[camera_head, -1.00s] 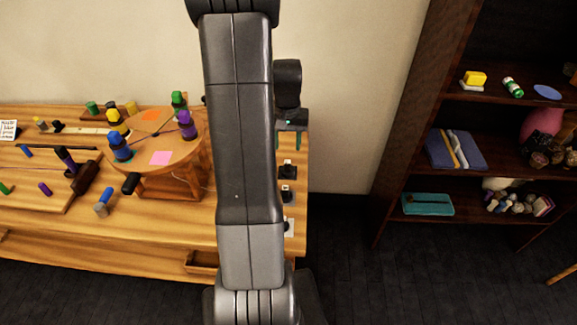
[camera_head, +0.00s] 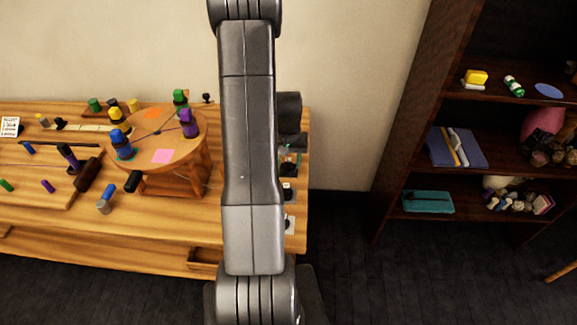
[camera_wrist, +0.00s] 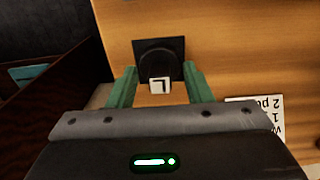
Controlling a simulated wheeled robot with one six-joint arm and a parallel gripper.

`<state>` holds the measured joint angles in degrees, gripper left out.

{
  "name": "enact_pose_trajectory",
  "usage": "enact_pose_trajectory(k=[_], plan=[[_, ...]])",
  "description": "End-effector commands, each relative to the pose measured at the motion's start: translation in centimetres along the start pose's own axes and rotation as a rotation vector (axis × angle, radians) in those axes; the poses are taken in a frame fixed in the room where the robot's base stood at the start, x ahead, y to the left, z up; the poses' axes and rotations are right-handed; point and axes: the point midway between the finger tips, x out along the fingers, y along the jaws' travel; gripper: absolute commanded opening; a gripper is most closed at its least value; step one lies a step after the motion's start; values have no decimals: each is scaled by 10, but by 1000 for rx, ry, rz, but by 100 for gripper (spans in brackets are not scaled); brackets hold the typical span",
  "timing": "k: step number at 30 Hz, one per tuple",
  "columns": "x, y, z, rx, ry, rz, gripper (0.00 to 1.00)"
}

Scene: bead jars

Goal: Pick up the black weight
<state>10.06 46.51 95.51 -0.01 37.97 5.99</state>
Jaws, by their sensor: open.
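In the wrist view, a black weight (camera_wrist: 153,54) with a round dark top stands on a dark square pad (camera_wrist: 176,44). A small white tag (camera_wrist: 160,85) with a black mark shows at its near side. My gripper (camera_wrist: 160,74) is open, its two green fingers on either side of the tag and just short of the weight's body. I cannot tell whether they touch it. In the head view, my gripper (camera_head: 290,157) is over the table's right end, and my arm hides part of the place below it.
The wooden table (camera_head: 225,235) holds a round stand (camera_head: 185,147) with coloured jars. A dark block with a white tag (camera_head: 288,190) stands near the right edge. A printed card (camera_wrist: 262,103) lies right of my gripper. A dark shelf (camera_head: 410,120) stands further right.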

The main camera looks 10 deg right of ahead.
Motion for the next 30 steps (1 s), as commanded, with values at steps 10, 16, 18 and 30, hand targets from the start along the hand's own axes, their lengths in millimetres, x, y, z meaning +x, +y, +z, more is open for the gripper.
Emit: enact_pose_trajectory(k=[10, 16, 18, 30], plan=[[0, 0, 0, 0, 0, 0, 6], [-1, 0, 0, 0, 1, 0, 0], [-1, 0, 0, 0, 1, 0, 0], [-43, 0, -1, 0, 6, -1, 0]])
